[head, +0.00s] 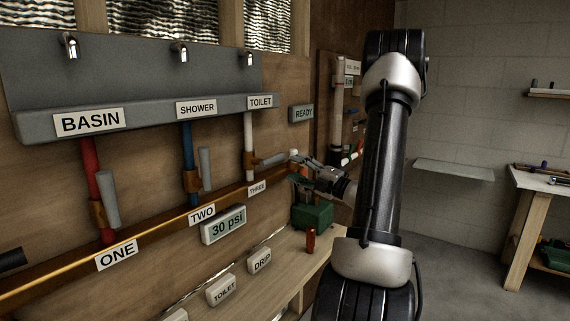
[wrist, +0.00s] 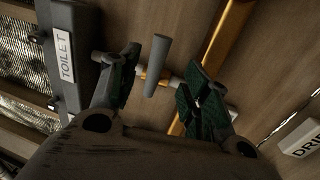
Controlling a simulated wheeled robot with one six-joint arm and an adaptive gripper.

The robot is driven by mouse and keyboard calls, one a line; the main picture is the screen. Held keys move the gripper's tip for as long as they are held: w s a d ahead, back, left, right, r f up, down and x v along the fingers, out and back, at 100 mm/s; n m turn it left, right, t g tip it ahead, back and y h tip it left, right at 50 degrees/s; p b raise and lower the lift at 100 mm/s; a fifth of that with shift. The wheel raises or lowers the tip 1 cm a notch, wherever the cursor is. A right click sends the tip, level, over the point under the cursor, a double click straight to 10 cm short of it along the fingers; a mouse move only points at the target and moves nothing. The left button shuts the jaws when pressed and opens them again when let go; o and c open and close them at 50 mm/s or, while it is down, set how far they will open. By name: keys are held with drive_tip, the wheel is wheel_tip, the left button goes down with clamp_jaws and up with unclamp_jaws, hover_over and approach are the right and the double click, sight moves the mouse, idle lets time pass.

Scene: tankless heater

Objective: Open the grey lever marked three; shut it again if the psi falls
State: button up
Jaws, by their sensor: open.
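The grey lever of valve three (head: 270,160) sticks out to the right, across its white pipe (head: 248,134), above the label THREE (head: 257,188). In the wrist view the lever (wrist: 159,62) stands crosswise to the pipe, in the gap between my fingers. My gripper (head: 297,170) is open and empty, just right of the lever's end in the head view. In the wrist view my gripper (wrist: 162,82) has green-padded fingers on either side of the lever; I cannot tell if either touches it. The psi display (head: 223,225) reads 30 psi.
Grey levers on the red pipe (head: 110,199) and blue pipe (head: 205,168) hang roughly along their pipes. A green box (head: 313,216) and a red cylinder (head: 310,240) stand on the shelf below my gripper.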

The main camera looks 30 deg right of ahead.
drive_tip(key=shift+v, duration=1.75)
